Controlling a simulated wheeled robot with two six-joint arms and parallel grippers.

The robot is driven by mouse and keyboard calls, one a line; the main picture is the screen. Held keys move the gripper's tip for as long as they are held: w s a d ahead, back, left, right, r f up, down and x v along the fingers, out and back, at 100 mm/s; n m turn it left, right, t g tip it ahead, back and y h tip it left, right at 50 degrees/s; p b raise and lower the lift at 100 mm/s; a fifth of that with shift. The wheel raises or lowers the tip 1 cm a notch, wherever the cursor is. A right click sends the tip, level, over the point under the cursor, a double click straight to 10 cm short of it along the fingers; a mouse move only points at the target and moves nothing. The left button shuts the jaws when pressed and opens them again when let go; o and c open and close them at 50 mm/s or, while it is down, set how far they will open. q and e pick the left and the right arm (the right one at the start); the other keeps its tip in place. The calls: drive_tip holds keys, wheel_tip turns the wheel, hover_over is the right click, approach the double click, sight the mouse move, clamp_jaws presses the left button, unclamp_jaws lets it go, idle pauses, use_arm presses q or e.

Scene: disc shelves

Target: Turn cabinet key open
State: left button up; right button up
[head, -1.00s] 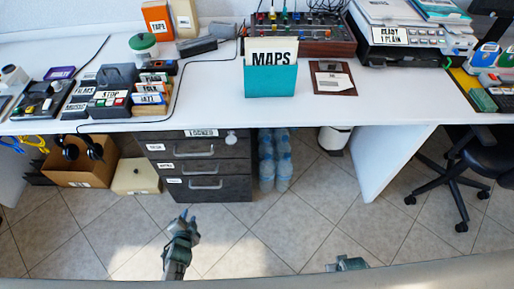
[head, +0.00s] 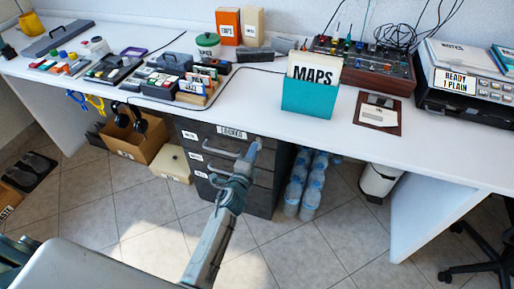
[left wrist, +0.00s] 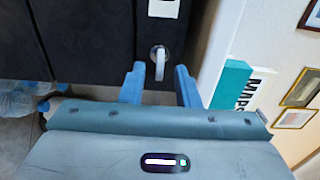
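The dark drawer cabinet (head: 262,200) stands under the white desk, with a label reading LOCKED (head: 232,132) near its top. In the left wrist view the pale key (left wrist: 160,62) sits in a round lock on the dark cabinet front (left wrist: 90,40). My left gripper (head: 246,158) is in front of the cabinet's upper right part and hides the key in the head view. In the left wrist view its blue fingers (left wrist: 160,88) are open, with the key between and just beyond their tips. Nothing is held.
Water bottles (head: 305,182) stand right of the cabinet. A cardboard box with headphones (head: 140,135) and a cream box (head: 172,163) stand left of it. The teal MAPS holder (head: 312,95) is on the desk above. The tiled floor in front is clear.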

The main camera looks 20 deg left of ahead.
use_arm(q)
drive_tip(key=shift+w, duration=1.8)
clamp_jaws()
use_arm(e)
drive_tip(key=shift+a+r, duration=0.1)
drive_tip(key=shift+r, duration=0.8)
